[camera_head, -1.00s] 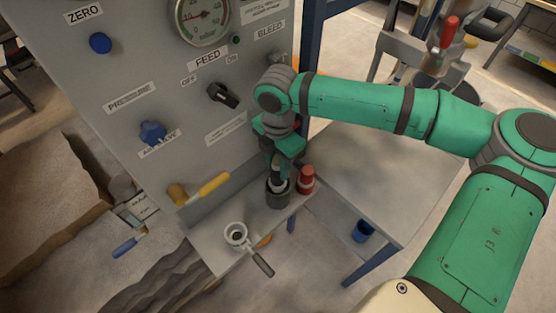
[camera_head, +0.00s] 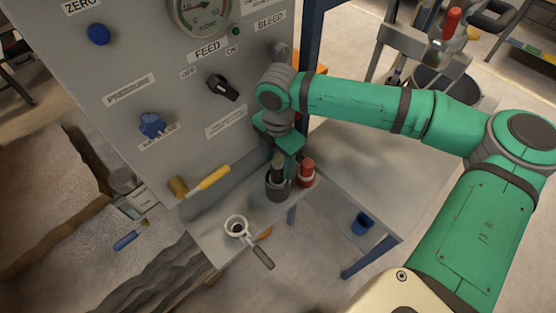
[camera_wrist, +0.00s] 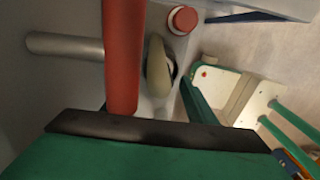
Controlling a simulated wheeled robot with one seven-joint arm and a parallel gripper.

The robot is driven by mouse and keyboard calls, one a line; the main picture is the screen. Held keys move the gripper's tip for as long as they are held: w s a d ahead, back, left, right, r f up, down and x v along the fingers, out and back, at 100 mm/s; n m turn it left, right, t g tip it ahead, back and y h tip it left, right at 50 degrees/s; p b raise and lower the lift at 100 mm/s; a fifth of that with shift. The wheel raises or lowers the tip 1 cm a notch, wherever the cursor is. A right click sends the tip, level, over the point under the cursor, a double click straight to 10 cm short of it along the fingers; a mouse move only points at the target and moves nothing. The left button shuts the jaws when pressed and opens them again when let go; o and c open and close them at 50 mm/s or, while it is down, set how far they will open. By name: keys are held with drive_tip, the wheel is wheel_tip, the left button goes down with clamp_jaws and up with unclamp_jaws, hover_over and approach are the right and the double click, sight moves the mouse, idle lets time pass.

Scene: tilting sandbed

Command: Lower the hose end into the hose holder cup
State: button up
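The hose holder cup, a dark grey cup (camera_head: 278,188), stands on the small grey shelf below the panel. A dark, slim upright piece that looks like the hose end (camera_head: 277,167) rises out of it. In the wrist view an olive, rounded piece (camera_wrist: 157,65) stands in a pale-rimmed opening, apparently the same hose end in the cup. My gripper (camera_head: 284,150) points down just above and slightly right of it. Its fingers are hard to make out, and whether they touch the hose end is unclear. The wrist view shows its black edge and green body across the bottom.
A red bottle (camera_head: 306,172) stands close right of the cup. A red bar (camera_wrist: 123,55) and grey rod (camera_wrist: 65,45) show in the wrist view.

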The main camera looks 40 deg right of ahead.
wheel_tip(320, 180, up, 11)
idle(0.6)
drive_tip(key=shift+f, duration=0.1)
idle(0.6)
